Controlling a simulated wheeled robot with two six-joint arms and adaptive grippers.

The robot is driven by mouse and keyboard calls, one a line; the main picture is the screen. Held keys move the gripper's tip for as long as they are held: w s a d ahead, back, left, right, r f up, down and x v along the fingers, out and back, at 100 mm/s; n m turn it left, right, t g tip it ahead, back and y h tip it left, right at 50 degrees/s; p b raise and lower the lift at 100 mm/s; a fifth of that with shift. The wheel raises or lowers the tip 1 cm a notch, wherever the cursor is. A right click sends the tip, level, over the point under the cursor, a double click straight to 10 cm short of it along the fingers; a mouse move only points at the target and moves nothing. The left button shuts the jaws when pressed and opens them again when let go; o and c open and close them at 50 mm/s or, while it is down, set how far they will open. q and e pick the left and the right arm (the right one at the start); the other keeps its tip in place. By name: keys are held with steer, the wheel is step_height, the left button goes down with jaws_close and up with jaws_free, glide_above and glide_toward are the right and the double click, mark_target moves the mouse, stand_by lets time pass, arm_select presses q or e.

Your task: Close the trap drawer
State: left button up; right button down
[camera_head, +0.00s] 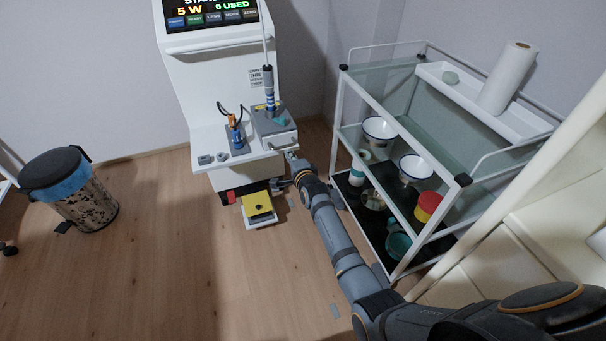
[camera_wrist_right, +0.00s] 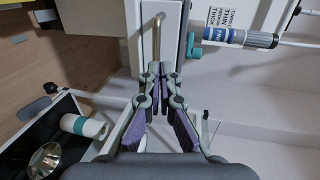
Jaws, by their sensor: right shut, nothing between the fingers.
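The white-fronted drawer with a bar handle, which looks like the trap drawer (camera_head: 282,141), is at the right side of the white machine's shelf, below a grey block. How far it stands out is hard to tell. In the right wrist view the bar handle (camera_wrist_right: 156,38) runs along the white drawer front (camera_wrist_right: 172,30). My right gripper (camera_head: 290,156) is at the front of the drawer, with its arm coming from the lower right. In the wrist view its fingertips (camera_wrist_right: 157,68) are shut and empty, close to the handle's end; contact cannot be told. My left gripper is not in view.
The white machine (camera_head: 215,85) carries a screen and tools. A yellow-topped pedal (camera_head: 258,207) is on the floor below. A glass-shelved trolley (camera_head: 345,95) with bowls stands close to the right of my arm. A bin (camera_head: 92,205) stands left; the floor between is clear.

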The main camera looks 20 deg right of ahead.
arm_select(q)
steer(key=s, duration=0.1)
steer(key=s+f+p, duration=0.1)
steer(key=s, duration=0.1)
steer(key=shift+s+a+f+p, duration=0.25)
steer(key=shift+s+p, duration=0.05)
steer(key=shift+p, duration=0.05)
arm_select(e)
steer(key=v, duration=0.9)
steer(key=shift+f, duration=0.2)
steer(key=shift+s, duration=0.1)
